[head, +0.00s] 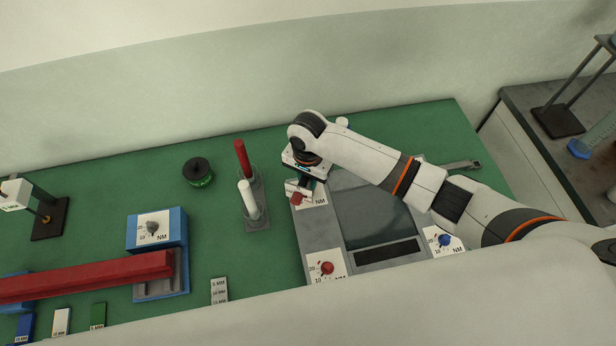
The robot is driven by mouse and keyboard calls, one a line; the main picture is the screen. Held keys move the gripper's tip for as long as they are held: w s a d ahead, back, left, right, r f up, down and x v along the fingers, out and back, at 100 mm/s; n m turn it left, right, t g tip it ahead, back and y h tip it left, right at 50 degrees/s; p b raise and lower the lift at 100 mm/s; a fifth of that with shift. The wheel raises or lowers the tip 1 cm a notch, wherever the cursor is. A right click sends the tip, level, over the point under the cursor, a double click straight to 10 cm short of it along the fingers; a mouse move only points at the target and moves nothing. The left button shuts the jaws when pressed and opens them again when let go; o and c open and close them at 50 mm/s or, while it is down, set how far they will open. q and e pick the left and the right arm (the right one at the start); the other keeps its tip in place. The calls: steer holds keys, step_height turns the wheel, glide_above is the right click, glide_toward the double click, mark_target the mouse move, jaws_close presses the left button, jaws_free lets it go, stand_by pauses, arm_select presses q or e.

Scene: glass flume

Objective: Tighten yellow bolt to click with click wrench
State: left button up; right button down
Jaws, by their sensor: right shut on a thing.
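My right gripper (303,178) points down over the back left corner of a grey plate (310,235). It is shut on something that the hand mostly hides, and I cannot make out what. A red knob-like head (297,198) on a white scale card is just below the fingers. A second red head (327,267) is at the plate's front left, and a blue head (445,240) is at its front right. I see no yellow bolt; my right arm covers part of the plate's back right. I cannot identify the click wrench. My left gripper is not in view.
A grey holder (257,222) with red and white upright handles stands left of the plate. A red bar (90,278) crosses the left front near a blue dial block (170,215). A dark round tin (197,172) stands behind. A spanner (462,165) lies at the back right.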

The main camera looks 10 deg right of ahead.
steer(key=shift+a+m, duration=0.1)
steer(key=shift+m, duration=1.1)
steer(key=shift+w+m, duration=0.1)
steer(key=shift+m, duration=1)
steer(key=shift+m, duration=0.6)
steer(key=shift+n, duration=0.6)
steer(key=shift+r, duration=0.1)
